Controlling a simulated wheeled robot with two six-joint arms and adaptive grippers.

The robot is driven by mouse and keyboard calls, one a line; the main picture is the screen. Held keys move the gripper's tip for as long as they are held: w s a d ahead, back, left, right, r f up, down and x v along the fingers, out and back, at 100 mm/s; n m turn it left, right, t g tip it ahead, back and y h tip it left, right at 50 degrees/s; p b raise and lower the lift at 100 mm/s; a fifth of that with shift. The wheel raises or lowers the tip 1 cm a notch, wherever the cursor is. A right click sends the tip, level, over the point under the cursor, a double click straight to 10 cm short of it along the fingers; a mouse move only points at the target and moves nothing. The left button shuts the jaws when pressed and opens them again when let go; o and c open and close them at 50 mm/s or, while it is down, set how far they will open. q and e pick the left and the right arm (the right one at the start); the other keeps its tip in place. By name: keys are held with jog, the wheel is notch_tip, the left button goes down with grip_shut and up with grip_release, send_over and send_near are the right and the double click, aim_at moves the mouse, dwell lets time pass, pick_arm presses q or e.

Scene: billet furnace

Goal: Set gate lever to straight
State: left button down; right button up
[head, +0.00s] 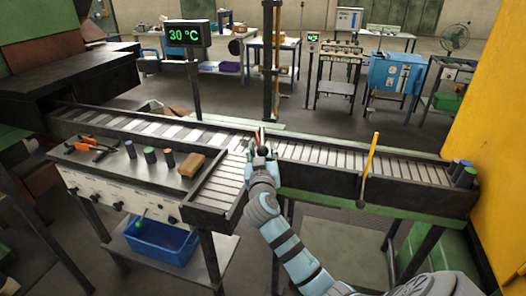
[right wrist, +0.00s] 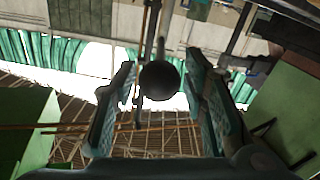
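A black ball knob on a thin rod (right wrist: 160,80) sits between the two fingers of my right gripper (right wrist: 163,95) in the right wrist view. The fingers stand apart, with a visible gap on each side of the knob. In the head view my right gripper (head: 260,150) is over the roller conveyor, at the junction with the short side branch. It partly hides the knob and the gate there. A yellow upright lever (head: 370,157) stands at the conveyor's front side, farther right. My left gripper is not in view.
The roller conveyor (head: 325,155) runs from the dark furnace (head: 70,80) to the right. The side branch (head: 222,180) meets a bench with coloured cylinders and a wooden block (head: 190,164). A display (head: 186,35) reads 30 °C.

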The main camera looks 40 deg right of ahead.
grip_shut()
